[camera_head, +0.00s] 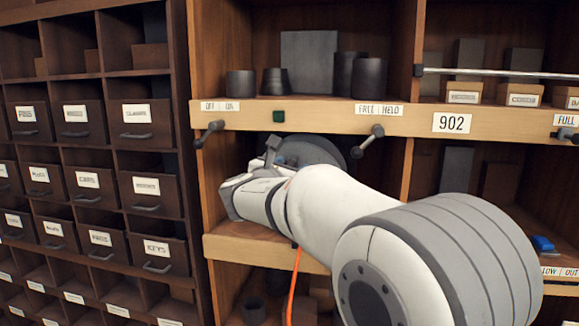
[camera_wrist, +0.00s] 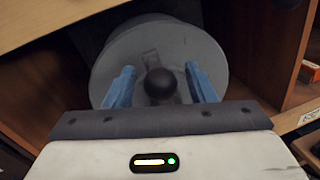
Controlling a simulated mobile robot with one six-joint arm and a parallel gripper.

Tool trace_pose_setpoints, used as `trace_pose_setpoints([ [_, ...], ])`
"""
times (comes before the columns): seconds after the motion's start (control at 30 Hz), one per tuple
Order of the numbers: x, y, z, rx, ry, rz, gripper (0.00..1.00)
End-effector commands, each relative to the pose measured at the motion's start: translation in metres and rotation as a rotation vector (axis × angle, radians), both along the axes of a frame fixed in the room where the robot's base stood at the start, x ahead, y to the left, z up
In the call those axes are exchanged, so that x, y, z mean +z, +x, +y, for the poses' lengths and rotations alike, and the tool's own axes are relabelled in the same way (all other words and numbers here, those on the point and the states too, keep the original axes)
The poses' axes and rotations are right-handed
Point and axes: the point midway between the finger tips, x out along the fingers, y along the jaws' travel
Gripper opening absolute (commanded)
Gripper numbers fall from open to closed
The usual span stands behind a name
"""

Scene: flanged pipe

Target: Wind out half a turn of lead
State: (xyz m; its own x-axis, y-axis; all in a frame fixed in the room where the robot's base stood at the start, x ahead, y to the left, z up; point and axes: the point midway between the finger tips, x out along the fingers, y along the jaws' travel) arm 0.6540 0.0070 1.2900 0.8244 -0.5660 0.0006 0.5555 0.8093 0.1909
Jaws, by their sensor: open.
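A round grey reel (camera_head: 312,152) sits in the middle bay of the shelving, partly hidden behind my arm. In the wrist view the reel's face (camera_wrist: 205,52) fills the upper middle, with a dark round knob (camera_wrist: 160,83) standing out from it. My gripper (camera_wrist: 160,70) is open, its blue fingers on either side of the knob with a visible gap at each side. Whether the fingers reach the knob's depth is hard to tell. An orange lead (camera_head: 294,285) hangs below my wrist; its upper end is hidden.
A lever (camera_head: 368,141) sits under the FREE/HELD label (camera_head: 379,109), another (camera_head: 208,133) under OFF/ON (camera_head: 220,106). A green square (camera_head: 251,116) is on the same rail. Dark cylinders (camera_head: 368,77) stand above. Labelled drawers (camera_head: 145,122) fill the left. A blue object (camera_head: 543,244) lies at right.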

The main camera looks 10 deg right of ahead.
Motion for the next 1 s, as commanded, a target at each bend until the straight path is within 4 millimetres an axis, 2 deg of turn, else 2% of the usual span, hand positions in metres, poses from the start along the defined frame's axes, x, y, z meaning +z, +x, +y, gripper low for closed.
trace_pose_setpoints([
  [0.13,-0.0001,-0.0002,0.0001,0.0,0.001,-0.001,0.5],
  [0.73,-0.0002,-0.0003,0.0004,0.0,0.001,0.0,0.01],
  [1.0,-0.0001,-0.0001,0.0007,0.0,-0.002,0.001,0.0],
])
